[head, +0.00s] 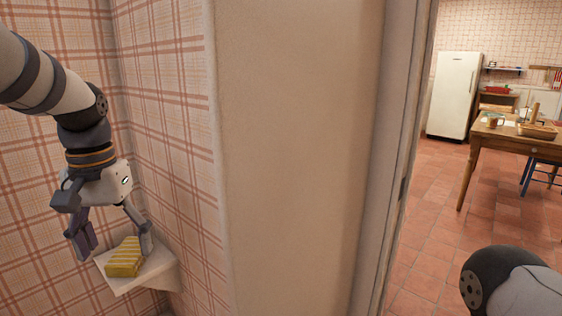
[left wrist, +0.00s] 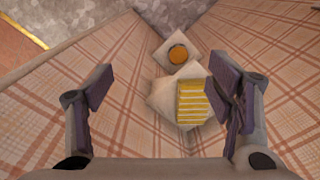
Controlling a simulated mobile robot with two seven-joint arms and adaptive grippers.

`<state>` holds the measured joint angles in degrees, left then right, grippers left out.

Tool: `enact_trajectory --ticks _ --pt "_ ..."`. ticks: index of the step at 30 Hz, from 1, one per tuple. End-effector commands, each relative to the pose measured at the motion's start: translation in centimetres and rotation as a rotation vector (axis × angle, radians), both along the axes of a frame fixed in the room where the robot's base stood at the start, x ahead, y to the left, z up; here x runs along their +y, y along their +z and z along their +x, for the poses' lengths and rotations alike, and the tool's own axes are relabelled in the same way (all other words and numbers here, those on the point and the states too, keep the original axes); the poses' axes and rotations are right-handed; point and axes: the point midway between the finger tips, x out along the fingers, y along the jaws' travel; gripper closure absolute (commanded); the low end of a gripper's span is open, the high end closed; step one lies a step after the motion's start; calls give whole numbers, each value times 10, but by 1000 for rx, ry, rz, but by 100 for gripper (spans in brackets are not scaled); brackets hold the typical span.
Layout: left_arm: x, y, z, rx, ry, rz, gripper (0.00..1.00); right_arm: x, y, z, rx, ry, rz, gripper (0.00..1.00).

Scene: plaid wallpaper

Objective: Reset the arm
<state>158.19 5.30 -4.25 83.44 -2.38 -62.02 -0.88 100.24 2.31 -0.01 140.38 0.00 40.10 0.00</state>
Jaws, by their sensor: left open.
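My left gripper (head: 112,238) is open and empty, pointing down in front of the corner shelf. In the left wrist view its two fingers (left wrist: 168,90) are spread wide. A yellow striped box-like object (head: 124,257) lies on a small white corner shelf (head: 158,266). In the left wrist view the striped object (left wrist: 193,102) shows toward the right finger, apart from both fingers. My right arm shows only as a rounded part at the lower right of the head view; its gripper is out of view.
In the left wrist view a lower white shelf (left wrist: 163,84) holds a round orange thing (left wrist: 178,54). Plaid walls meet close beside my left arm. A plain wall end (head: 295,150) stands at centre. Beyond the doorway are a wooden table (head: 485,137), a white fridge (head: 455,95) and open tiled floor.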

Motion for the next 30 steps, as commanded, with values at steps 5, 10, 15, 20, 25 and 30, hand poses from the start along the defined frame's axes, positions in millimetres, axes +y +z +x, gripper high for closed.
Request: enact_trajectory --ticks 5,10,15,20,25,30 --pt "-13 -147 -37 71 -19 -1 26 0 0 0 1 0 0 60" --pt "-28 -271 -128 130 -31 -5 26 0 -1 1 -1 1 1 60" --pt "-42 -343 -268 189 -37 -11 26 0 0 0 0 0 0 60" --pt "-50 -349 -363 219 -38 -14 26 0 0 0 -1 0 0 60" --pt "-52 -344 -390 222 -39 -14 26 0 0 0 -1 0 0 60" --pt "-52 -344 -390 222 -39 -14 26 0 0 0 -1 0 0 60"
